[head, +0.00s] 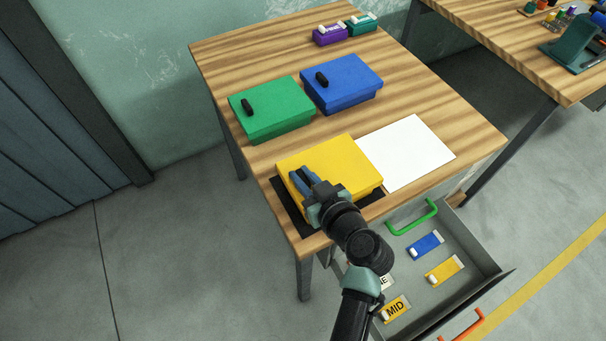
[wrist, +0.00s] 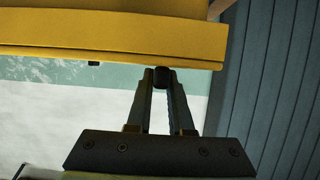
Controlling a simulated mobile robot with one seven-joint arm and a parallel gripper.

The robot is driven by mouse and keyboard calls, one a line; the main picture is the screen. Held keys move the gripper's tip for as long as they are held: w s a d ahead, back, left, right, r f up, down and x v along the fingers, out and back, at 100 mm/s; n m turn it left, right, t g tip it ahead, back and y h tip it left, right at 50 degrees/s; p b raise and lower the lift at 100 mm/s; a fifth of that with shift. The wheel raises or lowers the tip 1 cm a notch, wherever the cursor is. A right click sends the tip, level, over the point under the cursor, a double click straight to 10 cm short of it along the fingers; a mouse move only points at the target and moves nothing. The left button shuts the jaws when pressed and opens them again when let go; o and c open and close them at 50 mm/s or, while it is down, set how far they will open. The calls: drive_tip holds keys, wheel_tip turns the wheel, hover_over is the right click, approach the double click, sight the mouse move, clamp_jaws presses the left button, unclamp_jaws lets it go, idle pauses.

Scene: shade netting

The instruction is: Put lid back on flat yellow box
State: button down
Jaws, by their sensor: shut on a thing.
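The yellow box lid (head: 335,158) shows at the near left part of the table, over a dark mat (head: 288,212). My gripper (head: 301,178) is at its near left corner, reaching from the front. In the wrist view the yellow part (wrist: 110,38) fills the top. The fingertips (wrist: 160,76) are close together on a small black grip (wrist: 162,77) at its edge. My gripper is shut on this grip. The box under the lid cannot be clearly told apart, and I cannot tell whether the lid rests on it.
A green box (head: 272,105) and a blue box (head: 342,82) stand behind, each with a black grip. White paper (head: 408,152) lies to the right. Purple (head: 330,36) and teal (head: 361,25) small boxes stand at the back. An open drawer (head: 478,265) holding labelled tags juts out in front.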

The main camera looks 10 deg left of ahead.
drive_tip(key=shift+f+b, duration=0.3)
drive_tip(key=shift+b, duration=0.05)
idle(0.6)
drive_tip(key=c, duration=0.7)
unclamp_jaws()
drive_tip(key=shift+c, duration=0.2)
